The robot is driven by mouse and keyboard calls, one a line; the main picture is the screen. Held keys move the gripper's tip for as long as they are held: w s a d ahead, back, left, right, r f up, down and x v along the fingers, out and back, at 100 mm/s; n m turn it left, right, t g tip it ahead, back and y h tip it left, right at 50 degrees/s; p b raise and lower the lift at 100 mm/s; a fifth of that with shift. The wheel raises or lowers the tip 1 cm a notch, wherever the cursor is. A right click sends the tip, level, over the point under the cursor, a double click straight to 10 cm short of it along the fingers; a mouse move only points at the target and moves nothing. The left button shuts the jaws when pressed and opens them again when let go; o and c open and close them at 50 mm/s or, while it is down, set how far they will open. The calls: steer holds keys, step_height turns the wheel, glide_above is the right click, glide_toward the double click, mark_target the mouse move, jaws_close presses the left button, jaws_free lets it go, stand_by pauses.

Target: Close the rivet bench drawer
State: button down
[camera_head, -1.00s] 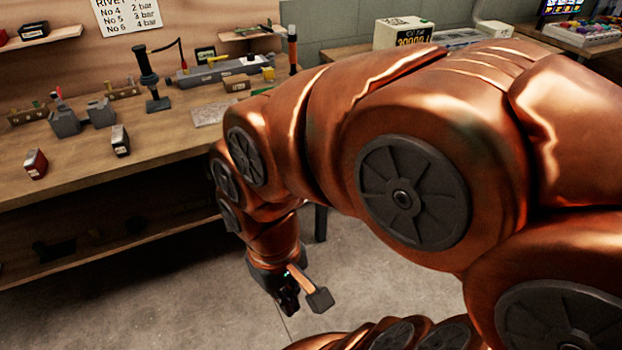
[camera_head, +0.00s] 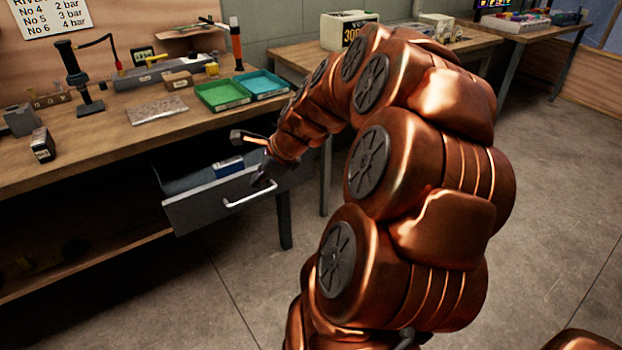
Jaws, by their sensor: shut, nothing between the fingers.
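The rivet bench drawer (camera_head: 215,211) is a grey drawer under the right part of the bench, and it stands pulled out. Its front carries a pale bar handle (camera_head: 250,194). Blue and white items (camera_head: 228,167) lie inside it. My gripper (camera_head: 258,180) is just above and behind the drawer's front panel near its right part, close to the handle. Its fingers are dark and small here, and they look shut with nothing held. I cannot tell whether they touch the drawer. The arm hides the drawer's right end in part.
The wooden rivet bench (camera_head: 110,140) holds a green tray (camera_head: 222,94), a blue tray (camera_head: 262,84), a press stand (camera_head: 78,80) and small boxes. A bench leg (camera_head: 284,220) stands right of the drawer. The concrete floor (camera_head: 545,220) on the right is clear.

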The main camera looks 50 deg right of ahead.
steer(key=s+d+f+m+t+h+b, duration=0.1)
steer(key=d+f+m, duration=0.15)
steer(key=d, duration=0.25)
steer(key=s+d+f+m+h+b, duration=0.1)
steer(key=d+m, duration=0.3)
steer(key=d, duration=0.2)
steer(key=m+h+b, duration=0.2)
steer(key=m+b, duration=0.1)
steer(key=m, duration=0.3)
glide_toward(307, 169)
step_height(307, 169, down, 5)
steer(key=shift+w+d+t, duration=0.15)
steer(key=shift+w+t, duration=0.05)
steer(key=shift+w, duration=0.4)
steer(key=shift+w+d+t, duration=0.15)
steer(key=shift+w+t, duration=0.05)
steer(key=shift+w, duration=0.35)
steer(key=shift+w+d+r, duration=0.1)
steer(key=shift+w+d, duration=0.2)
steer(key=shift+w, duration=0.4)
